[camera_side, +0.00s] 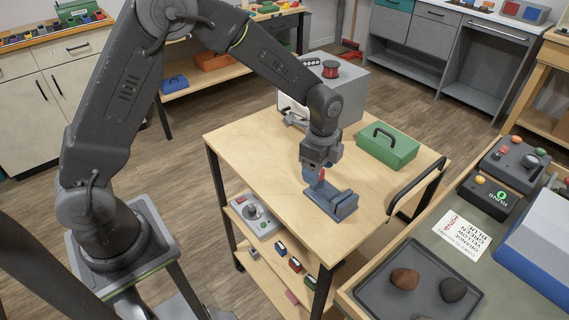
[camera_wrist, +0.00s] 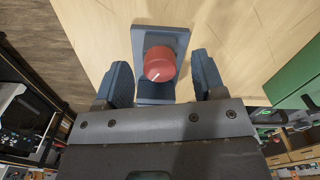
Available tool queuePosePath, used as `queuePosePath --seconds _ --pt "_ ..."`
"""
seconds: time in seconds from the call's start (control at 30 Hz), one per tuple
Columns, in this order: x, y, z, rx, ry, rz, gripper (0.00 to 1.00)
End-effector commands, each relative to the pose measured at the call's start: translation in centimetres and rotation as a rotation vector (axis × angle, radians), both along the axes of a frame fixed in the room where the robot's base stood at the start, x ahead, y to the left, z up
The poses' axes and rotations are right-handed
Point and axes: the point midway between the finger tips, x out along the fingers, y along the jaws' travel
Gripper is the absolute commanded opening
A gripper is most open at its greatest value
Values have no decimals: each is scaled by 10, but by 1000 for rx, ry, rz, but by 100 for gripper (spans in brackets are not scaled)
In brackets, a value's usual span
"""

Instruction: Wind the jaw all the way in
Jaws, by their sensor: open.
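A blue-grey vise-like device (camera_side: 343,205) sits on the cart's wooden top, near its front edge. It also shows in the wrist view (camera_wrist: 172,38). A red round knob (camera_wrist: 160,64) with a white pointer line is on it, and a little red shows in the side view (camera_side: 322,173). My gripper (camera_wrist: 160,62) is open, with one finger on each side of the knob; gaps show on both sides. In the side view my gripper (camera_side: 317,182) is pointing down at the device's left end. My gripper partly hides the device, and I cannot tell the jaw's position.
A green box with a handle (camera_side: 388,146) stands behind the device on the wooden cart top (camera_side: 255,140). A grey box with a red spool-like part (camera_side: 345,85) is at the back. A black handle (camera_side: 415,187) rises at the cart's right edge. The cart top's left part is clear.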

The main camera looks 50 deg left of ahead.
Motion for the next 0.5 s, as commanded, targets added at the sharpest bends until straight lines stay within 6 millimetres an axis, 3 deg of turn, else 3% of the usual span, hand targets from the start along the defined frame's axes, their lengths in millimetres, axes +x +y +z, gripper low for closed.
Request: queuePosePath --seconds 0.5 --pt "0 0 31 0 -2 1 63"
